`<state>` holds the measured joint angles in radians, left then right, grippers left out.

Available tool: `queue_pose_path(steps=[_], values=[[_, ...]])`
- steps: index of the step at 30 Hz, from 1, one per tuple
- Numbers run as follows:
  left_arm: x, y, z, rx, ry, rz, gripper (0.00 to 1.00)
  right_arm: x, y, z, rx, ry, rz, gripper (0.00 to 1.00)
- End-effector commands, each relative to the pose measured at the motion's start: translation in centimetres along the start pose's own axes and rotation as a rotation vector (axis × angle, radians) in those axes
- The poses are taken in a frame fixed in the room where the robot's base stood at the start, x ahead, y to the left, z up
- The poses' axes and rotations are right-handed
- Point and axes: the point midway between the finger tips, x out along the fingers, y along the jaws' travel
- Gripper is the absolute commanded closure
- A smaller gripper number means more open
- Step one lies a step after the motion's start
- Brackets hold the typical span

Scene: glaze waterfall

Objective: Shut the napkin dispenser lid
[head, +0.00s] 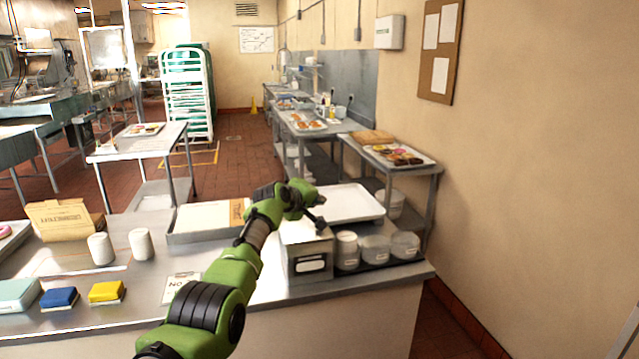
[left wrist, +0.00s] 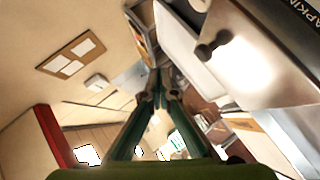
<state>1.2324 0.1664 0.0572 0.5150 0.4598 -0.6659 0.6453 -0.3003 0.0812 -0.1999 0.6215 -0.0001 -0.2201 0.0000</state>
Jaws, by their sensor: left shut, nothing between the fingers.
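The napkin dispenser (head: 309,264) is a grey metal box with a white label on its front, standing near the right end of the counter. Its pale lid (head: 299,232) lies over the top with a dark knob (head: 320,227) at its right side; I cannot tell whether it is fully down. In the left wrist view the lid (left wrist: 250,70) is bright with glare, and its dark knob shows. Part of the lid is hidden behind my left gripper (head: 321,200), which is above the dispenser, apart from it. Its fingers (left wrist: 162,97) are shut and empty.
A white tray (head: 350,203) lies behind the dispenser. Several round white containers (head: 375,247) stand close to its right. The wall (head: 540,150) is at the right.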

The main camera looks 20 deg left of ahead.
Motion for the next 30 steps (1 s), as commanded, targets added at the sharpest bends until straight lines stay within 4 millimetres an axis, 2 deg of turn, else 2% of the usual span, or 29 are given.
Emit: queue_pose_path(steps=[5, 21, 27, 30], values=[[-1.3, 0.8, 0.5, 0.003, 0.003, 0.001, 1.0, -0.2, 0.0, 0.1, 0.0, -0.002, 0.0, 0.6], [-6.5, 4.6, 1.9, 0.001, 0.001, 0.001, 1.0, 1.9, -0.2, 0.3, 0.001, -0.002, -0.002, 0.6], [-7.1, 4.9, 2.0, 0.001, 0.001, -0.003, 1.0, 1.9, -0.2, 0.3, 0.001, -0.002, -0.002, 0.6], [-6.9, 3.6, 2.8, 0.022, -0.005, -0.02, 1.0, 1.9, -0.2, 0.3, 0.001, -0.002, -0.002, 0.6]])
